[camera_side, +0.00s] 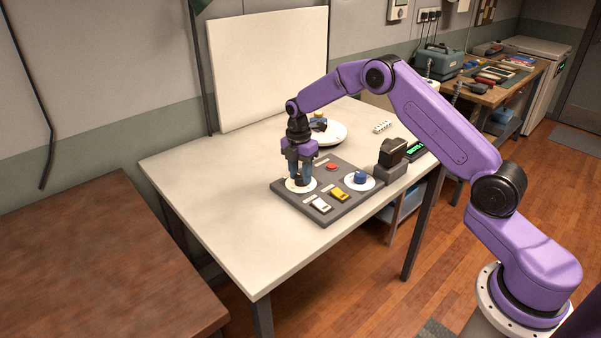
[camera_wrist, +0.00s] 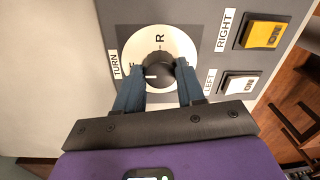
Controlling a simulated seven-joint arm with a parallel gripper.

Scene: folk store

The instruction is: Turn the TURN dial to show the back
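The TURN dial (camera_wrist: 158,70) is a round black knob on a white disc, on a grey control panel (camera_side: 335,207). An R is printed above the knob and a partly covered letter, seemingly F, at its left. The knob's pale mark points left, towards that letter. My gripper (camera_wrist: 161,68) points down over the dial, one blue-grey finger at each side of the knob. Both fingers look flush against it. In the side view my gripper (camera_side: 299,178) is at the panel's left end.
The panel also has a red button (camera_side: 331,167), a white LEFT switch (camera_side: 321,205), a yellow RIGHT switch (camera_side: 340,194) and a blue knob (camera_side: 361,177). A black camera-like device (camera_side: 392,152) stands right of it. A white backdrop board (camera_side: 265,70) stands behind. The table's left front is clear.

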